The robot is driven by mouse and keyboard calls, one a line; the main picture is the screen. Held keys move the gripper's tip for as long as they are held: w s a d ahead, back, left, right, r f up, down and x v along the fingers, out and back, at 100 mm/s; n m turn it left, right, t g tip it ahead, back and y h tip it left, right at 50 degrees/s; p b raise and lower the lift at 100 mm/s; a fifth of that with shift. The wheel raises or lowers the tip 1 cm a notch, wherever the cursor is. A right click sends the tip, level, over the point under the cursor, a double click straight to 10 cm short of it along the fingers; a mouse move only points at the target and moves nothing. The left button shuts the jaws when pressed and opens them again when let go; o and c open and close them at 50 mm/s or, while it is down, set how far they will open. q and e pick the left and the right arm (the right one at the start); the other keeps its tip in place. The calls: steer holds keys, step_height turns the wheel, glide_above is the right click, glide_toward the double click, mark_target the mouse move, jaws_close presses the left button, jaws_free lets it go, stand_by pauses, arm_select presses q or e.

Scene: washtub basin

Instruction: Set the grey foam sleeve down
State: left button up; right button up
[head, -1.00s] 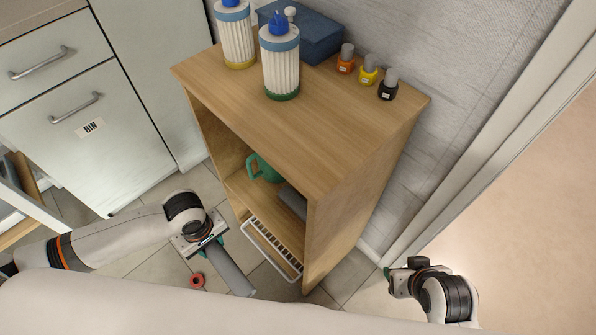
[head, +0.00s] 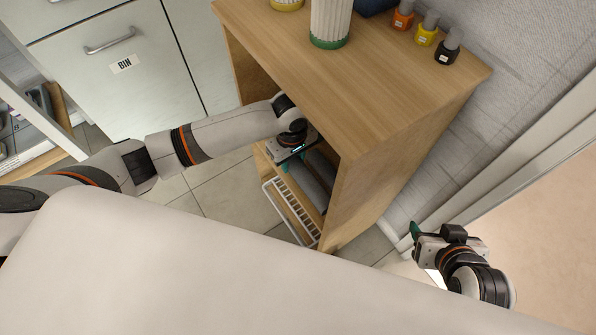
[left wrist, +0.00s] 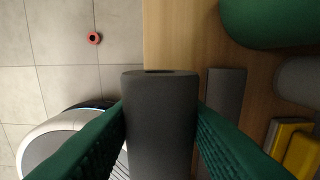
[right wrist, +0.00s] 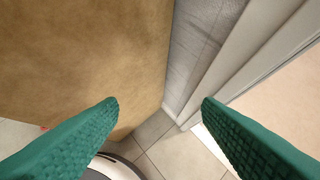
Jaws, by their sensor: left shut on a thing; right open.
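The grey foam sleeve (left wrist: 160,125) is a dark grey tube with a hollow end, between the green fingers of my left gripper (left wrist: 160,130) in the left wrist view. In the head view my left gripper (head: 292,160) is at the opening of the wooden cabinet (head: 370,120), with the sleeve (head: 306,182) partly hidden below it. The sleeve overlaps the edge of the cabinet's lower shelf (left wrist: 185,45); I cannot tell whether it touches. My right gripper (right wrist: 160,105) is open and empty beside the cabinet's right side, also seen in the head view (head: 415,240).
Another grey piece (left wrist: 226,92) lies on the shelf just right of the sleeve. A green rounded object (left wrist: 270,20), a grey object (left wrist: 298,85) and a yellow one (left wrist: 294,145) are further in. A white rack (head: 290,212) is at the cabinet's front. A red ring (left wrist: 94,38) lies on the floor.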

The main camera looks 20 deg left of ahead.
arm_select(q)
steer(key=f, duration=0.1)
steer(key=f+b, duration=0.1)
steer(key=w+f, duration=0.1)
steer(key=shift+d, duration=0.4)
steer(key=shift+f+b, duration=0.4)
steer(key=shift+b, duration=0.1)
step_height(320, 180, down, 3)
steer(key=shift+w+d+f+b, duration=0.1)
steer(key=shift+b, duration=0.95)
arm_select(e)
steer(key=w+a+r+t+y, duration=0.2)
steer(key=w+r+t, duration=0.1)
steer(key=r+t, duration=0.3)
steer(key=w+a+r+t+y, duration=0.1)
steer(key=w+r+t, duration=0.3)
steer(key=r, duration=0.5)
steer(key=shift+w+a+n+t+y, duration=0.35)
steer(key=shift+a+t, duration=0.35)
steer(key=shift+t, duration=0.4)
steer(key=shift+s+f, duration=0.1)
arm_select(q)
steer(key=shift+f, duration=0.1)
steer(key=o, duration=0.7)
steer(key=shift+c, duration=0.2)
arm_select(e)
steer(key=shift+f, duration=0.2)
